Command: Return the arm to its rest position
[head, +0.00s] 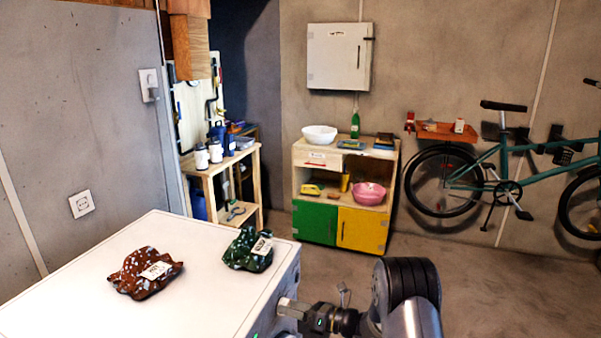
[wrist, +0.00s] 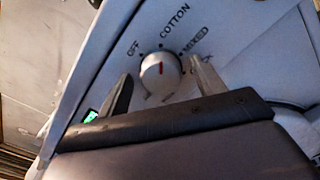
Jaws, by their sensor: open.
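My gripper (head: 292,309) is at the front face of a white appliance (head: 60,288), at the bottom of the head view, with my arm reaching in from the right. In the wrist view my gripper (wrist: 162,72) is open, its two fingers on either side of a round white knob (wrist: 160,80). The knob has a red mark pointing roughly toward COTTON. The lettering OFF, COTTON and MIXED is readable around it; a further word is partly hidden by the right finger. I cannot tell whether the fingers touch the knob.
A brown patterned bundle (head: 140,279) and a green one (head: 243,253), both labelled, lie on the appliance top. A wooden shelf (head: 205,168), a cabinet with green and yellow doors (head: 318,222) and a bicycle (head: 503,150) stand behind. The floor (head: 490,290) at right is clear.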

